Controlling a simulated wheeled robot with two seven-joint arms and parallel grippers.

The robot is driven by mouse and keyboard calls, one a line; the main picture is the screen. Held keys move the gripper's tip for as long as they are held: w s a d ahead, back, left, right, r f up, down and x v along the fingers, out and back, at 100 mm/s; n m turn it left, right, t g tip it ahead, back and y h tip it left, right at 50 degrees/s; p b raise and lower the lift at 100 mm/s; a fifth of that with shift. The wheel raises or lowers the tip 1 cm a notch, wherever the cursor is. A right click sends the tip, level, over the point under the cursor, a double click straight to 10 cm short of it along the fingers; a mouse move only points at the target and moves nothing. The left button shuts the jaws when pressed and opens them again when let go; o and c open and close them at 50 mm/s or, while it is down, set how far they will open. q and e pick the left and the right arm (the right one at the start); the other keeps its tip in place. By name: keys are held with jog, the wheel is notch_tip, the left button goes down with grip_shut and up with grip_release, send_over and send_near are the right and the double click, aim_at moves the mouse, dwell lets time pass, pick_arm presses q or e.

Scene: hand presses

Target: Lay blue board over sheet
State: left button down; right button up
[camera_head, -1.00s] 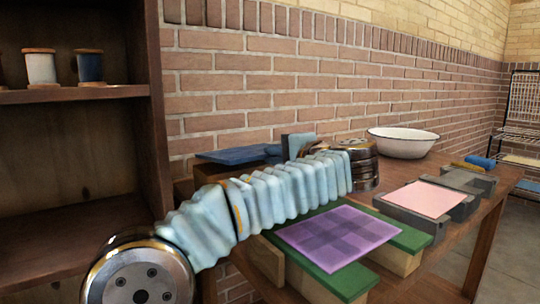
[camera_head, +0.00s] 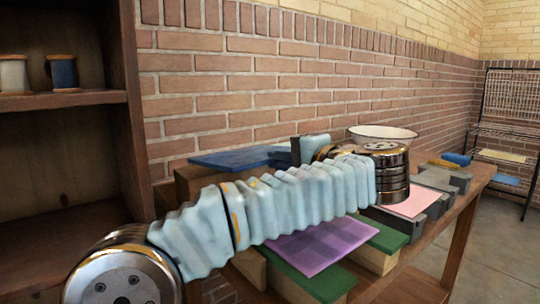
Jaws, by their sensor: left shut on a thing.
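The blue board (camera_head: 238,158) is a flat dark blue panel at the back left of the table, above a wooden block. My left gripper (camera_head: 294,152) is at the board's right end and is shut on it; the fingertips are partly hidden. A purple checked sheet (camera_head: 318,246) lies across two green-topped blocks (camera_head: 313,282) at the front, partly covered by my left arm. A pink sheet (camera_head: 413,204) lies on a grey press bed further right, partly hidden by my wrist. My right gripper is out of view.
A white bowl (camera_head: 383,133) stands behind my wrist near the brick wall. Grey blocks and a blue roll (camera_head: 456,158) are at the far right of the table. A wooden shelf (camera_head: 62,98) with thread spools stands at the left; a wire rack (camera_head: 508,125) is far right.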

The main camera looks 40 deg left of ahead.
pick_arm(q)
jog(key=v, duration=0.3)
jog(key=f+p+v, duration=0.1)
jog(key=v, duration=0.3)
jog(key=p+v, duration=0.1)
jog(key=v, duration=0.2)
jog(key=shift+d+f, duration=0.3)
jog(key=shift+s+d, duration=0.15)
jog(key=shift+d, duration=0.05)
